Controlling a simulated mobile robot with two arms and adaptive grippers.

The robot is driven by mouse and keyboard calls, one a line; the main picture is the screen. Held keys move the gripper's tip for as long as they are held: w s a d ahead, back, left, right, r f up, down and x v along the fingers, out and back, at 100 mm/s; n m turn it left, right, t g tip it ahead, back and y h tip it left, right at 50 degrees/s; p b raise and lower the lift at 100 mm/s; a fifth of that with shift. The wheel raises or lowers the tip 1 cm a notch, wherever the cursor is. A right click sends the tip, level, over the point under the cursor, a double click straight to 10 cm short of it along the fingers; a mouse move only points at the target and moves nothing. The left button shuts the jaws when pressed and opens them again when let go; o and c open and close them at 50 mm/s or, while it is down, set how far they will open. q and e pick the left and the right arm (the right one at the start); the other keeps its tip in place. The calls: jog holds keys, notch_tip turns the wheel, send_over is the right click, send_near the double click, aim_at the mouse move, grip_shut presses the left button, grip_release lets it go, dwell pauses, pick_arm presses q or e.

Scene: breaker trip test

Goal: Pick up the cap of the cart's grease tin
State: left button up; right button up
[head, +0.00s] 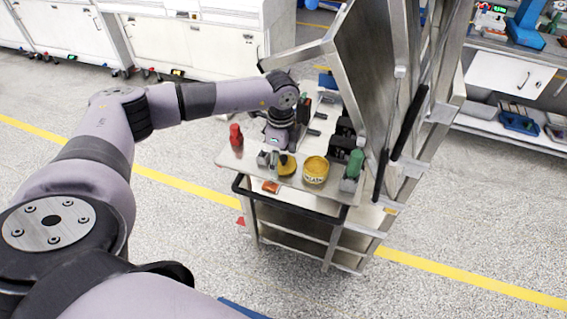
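The grease tin (315,172) is a yellow round tin with dark lettering, standing near the front edge of the cart's top. A yellow round piece that looks like its cap (289,170) is just left of the tin, apart from it. My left gripper (275,160) reaches down over the cart at the cap's left side, its fingers low near the top. A dark part overlaps the cap's upper left. I cannot tell whether the fingers touch or hold the cap. My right gripper is not in view.
The cart top (236,161) also holds a red bottle (236,136) at left, a green item (355,163) at right and dark devices (343,138) behind. A black handle (290,205) runs along the front. A tall metal cabinet with open door (365,70) stands close right.

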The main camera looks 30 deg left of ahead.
pick_arm(q)
jog(key=c, duration=0.8)
jog(key=shift+o, duration=0.2)
